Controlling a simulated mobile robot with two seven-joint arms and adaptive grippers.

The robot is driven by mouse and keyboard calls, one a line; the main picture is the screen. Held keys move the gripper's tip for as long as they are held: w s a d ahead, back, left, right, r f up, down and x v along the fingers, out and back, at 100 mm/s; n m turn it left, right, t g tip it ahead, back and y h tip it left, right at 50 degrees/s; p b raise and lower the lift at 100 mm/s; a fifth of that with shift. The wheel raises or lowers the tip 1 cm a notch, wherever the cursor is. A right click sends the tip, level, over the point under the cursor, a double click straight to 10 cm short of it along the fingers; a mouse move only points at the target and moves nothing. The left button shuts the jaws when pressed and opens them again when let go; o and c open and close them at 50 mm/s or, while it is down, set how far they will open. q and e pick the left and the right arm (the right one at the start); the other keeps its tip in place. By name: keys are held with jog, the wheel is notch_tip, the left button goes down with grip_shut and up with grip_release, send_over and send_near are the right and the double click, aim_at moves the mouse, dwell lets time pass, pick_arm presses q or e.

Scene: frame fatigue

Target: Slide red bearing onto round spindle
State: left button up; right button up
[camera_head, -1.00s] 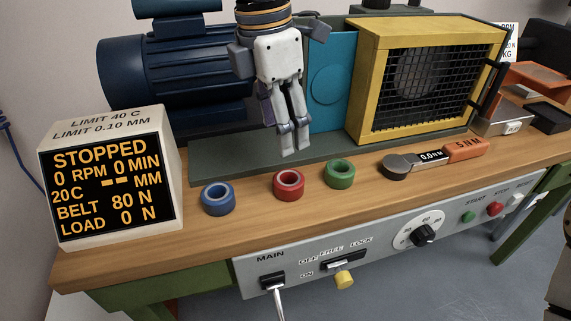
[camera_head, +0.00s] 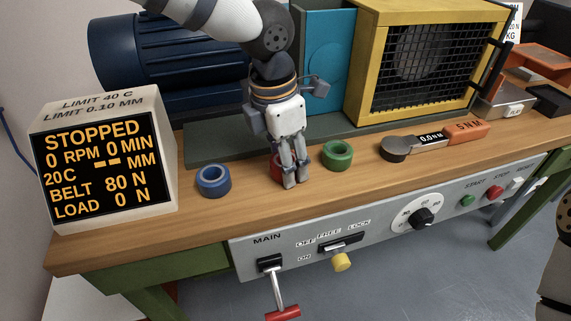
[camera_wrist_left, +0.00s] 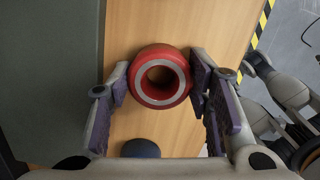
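The red bearing (camera_head: 275,167) is a thick ring lying flat on the bench, mostly hidden behind my left gripper (camera_head: 290,183) in the head view. In the left wrist view the red bearing (camera_wrist_left: 160,76) lies between the two spread fingers of the left gripper (camera_wrist_left: 160,72), hole facing the camera. The fingers are very close to its sides; I cannot tell whether they touch it. My left gripper points down at bench level. I cannot make out the round spindle; my left arm covers part of the machine.
A blue ring (camera_head: 213,181) and a green ring (camera_head: 337,155) lie either side of the red one. A torque wrench (camera_head: 433,141) lies right. The display box (camera_head: 108,165) stands left, the yellow guard (camera_head: 428,65) behind. The front panel has switches and a lever (camera_head: 277,290).

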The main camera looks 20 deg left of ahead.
pick_arm(q)
jog(key=c, duration=0.3)
jog(key=shift+c, duration=0.2)
jog(key=shift+r, duration=0.3)
notch_tip(320, 180, up, 3)
jog(key=shift+r, duration=0.1)
jog(key=d+r, duration=0.1)
jog(key=s+d+r, duration=0.1)
jog(key=r, duration=0.1)
jog(key=s+d+r, duration=0.1)
jog(key=shift+d+r+p, duration=0.25)
jog(key=shift+p, duration=0.15)
jog(key=s+d+r, duration=0.4)
jog(key=s+d, duration=0.1)
jog(key=d, duration=0.3)
jog(key=shift+d+r, duration=0.3)
jog(key=shift+r, duration=0.05)
pick_arm(e)
jog(key=shift+w+r+t, duration=0.3)
jog(key=shift+w+r, duration=0.4)
jog(key=shift+w, duration=0.1)
